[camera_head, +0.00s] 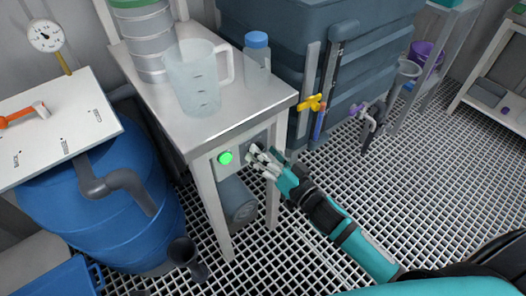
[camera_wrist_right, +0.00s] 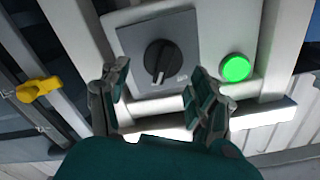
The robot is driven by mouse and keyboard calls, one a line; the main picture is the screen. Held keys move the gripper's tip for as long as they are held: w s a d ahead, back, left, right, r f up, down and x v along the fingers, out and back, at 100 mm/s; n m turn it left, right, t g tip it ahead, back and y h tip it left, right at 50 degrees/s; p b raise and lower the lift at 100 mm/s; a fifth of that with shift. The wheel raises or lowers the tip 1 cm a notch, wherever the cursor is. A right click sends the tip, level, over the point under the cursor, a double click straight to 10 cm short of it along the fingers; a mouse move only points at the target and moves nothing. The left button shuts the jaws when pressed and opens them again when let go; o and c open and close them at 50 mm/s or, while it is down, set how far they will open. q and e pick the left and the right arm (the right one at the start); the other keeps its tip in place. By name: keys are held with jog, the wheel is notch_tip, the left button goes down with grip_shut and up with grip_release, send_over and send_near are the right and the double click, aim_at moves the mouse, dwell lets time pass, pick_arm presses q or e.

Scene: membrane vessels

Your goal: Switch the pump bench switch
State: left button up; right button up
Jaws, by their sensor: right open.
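The pump bench switch (camera_wrist_right: 162,62) is a dark round knob on a grey plate, on the front of the metal bench (camera_head: 205,130). It shows in the right wrist view, with a pale mark on the knob's lower part. A lit green round lamp (camera_wrist_right: 236,68) sits beside it on the same panel; it also shows in the head view (camera_head: 225,157). My right gripper (camera_wrist_right: 160,100) is open, its fingers on either side of the knob and apart from it in the picture. In the head view my right gripper (camera_head: 258,158) hides the switch. My left gripper is not in view.
On the bench stand a clear jug (camera_head: 198,85), a blue-capped bottle (camera_head: 257,62) and stacked sieves (camera_head: 146,42). A blue barrel (camera_head: 100,210) stands left. A large tank (camera_head: 340,50) with a yellow valve (camera_head: 312,102) stands behind. The grating floor (camera_head: 420,170) is clear at right.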

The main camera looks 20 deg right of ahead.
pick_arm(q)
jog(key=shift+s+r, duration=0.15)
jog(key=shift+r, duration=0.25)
pick_arm(e)
jog(key=shift+w+a, duration=0.25)
jog(key=shift+w, duration=0.4)
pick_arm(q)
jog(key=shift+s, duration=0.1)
